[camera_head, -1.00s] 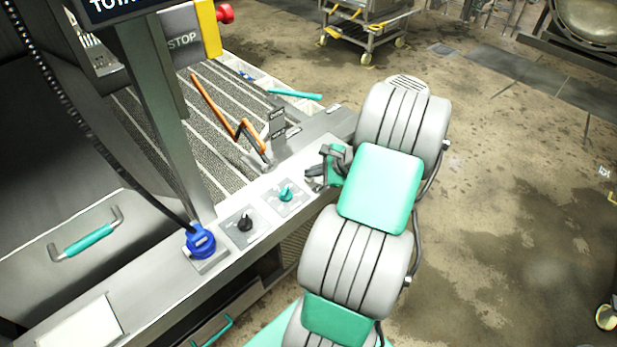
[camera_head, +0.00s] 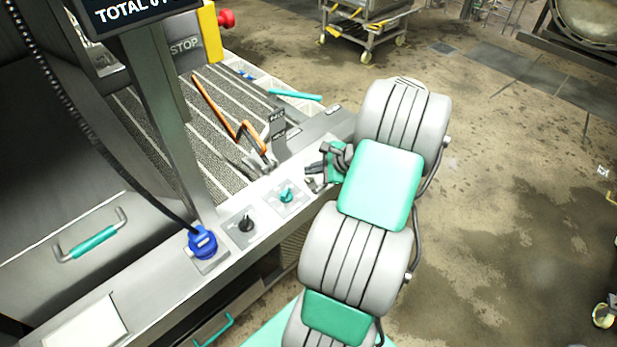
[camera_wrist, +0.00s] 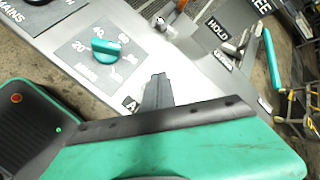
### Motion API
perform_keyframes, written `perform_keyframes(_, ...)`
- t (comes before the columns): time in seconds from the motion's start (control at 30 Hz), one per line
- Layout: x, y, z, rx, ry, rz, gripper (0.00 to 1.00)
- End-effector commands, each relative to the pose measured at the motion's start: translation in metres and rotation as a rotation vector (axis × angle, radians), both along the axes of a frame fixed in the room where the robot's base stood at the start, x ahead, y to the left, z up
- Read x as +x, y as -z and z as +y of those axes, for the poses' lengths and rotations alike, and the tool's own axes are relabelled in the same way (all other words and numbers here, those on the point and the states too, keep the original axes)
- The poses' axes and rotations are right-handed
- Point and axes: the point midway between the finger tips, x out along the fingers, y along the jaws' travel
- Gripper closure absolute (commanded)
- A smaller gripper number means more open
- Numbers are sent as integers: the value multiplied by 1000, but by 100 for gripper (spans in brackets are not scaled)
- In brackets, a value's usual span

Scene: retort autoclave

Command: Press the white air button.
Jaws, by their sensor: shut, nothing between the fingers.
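A label starting with "A" (camera_wrist: 131,103) shows on the pale control panel in the wrist view, cut off by my gripper. My gripper (camera_wrist: 158,88) is shut and empty, its dark fingertips over the panel just right of that label. Whether the tips touch the panel cannot be told. In the head view my gripper (camera_head: 314,180) is at the panel's right part, beyond the teal knob, partly hidden by my arm.
A teal timer knob (camera_head: 286,194), a black knob (camera_head: 246,224) and a blue plug (camera_head: 202,241) line the panel (camera_head: 165,283). An orange lever (camera_head: 236,124) rises behind. A HOLD plate (camera_wrist: 217,28) and a teal bar (camera_wrist: 271,62) lie beyond.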

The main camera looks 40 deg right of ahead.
Motion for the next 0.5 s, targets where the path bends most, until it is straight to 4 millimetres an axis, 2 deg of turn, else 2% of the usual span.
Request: perform_keyframes(0.5,0,-49,0,0,1,-1,100)
